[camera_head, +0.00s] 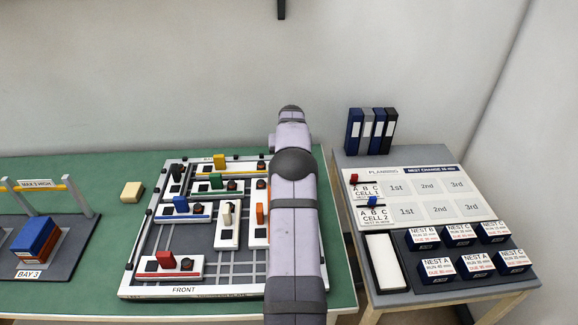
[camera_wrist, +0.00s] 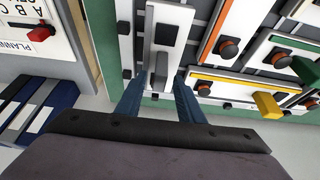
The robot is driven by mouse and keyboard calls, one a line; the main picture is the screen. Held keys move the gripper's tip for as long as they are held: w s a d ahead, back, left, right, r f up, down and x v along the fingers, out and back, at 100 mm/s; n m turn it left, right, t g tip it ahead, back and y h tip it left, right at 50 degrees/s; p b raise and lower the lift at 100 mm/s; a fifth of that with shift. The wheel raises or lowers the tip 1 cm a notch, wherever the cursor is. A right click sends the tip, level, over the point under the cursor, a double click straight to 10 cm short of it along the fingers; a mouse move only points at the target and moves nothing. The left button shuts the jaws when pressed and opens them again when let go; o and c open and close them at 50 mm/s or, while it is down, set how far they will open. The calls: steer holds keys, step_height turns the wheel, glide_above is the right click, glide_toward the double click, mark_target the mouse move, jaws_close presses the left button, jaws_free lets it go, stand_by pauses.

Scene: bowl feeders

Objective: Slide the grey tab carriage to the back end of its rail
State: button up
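The grey tab carriage shows in the wrist view as a long white plate (camera_wrist: 168,14) with a dark square on it and a grey upright tab (camera_wrist: 159,60). My gripper (camera_wrist: 161,77) is open, with one blue-grey finger on each side of the tab. A gap appears to remain between the fingers and the tab; contact cannot be made out. In the head view my arm covers the right part of the rail board, hiding the grey tab carriage and my fingertips.
Other carriages with coloured tabs share the board: yellow (camera_head: 219,161), green (camera_head: 215,181), blue (camera_head: 180,204), orange (camera_head: 260,213) and red (camera_head: 165,259). The yellow tab (camera_wrist: 267,104) stands right of my fingers in the wrist view. Binders (camera_head: 371,131) stand on the side table.

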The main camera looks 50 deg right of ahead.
steer(key=shift+b+v, duration=0.65)
steer(key=shift+v, duration=1.6)
steer(key=a+r+n+g+y, duration=0.15)
steer(key=a+n, duration=0.25)
steer(key=a, duration=2.5)
steer(key=s+a+f+n+g+y, duration=0.1)
steer(key=s+a+f+n, duration=0.1)
steer(key=s+a, duration=0.7)
steer(key=s+a+f+n, duration=0.2)
steer(key=s+a+n, duration=0.1)
steer(key=s+a, duration=0.7)
steer(key=s, duration=0.2)
steer(key=shift+s+a+g+y, duration=0.2)
steer(key=shift+s+g+y, duration=0.15)
steer(key=shift+s, duration=0.05)
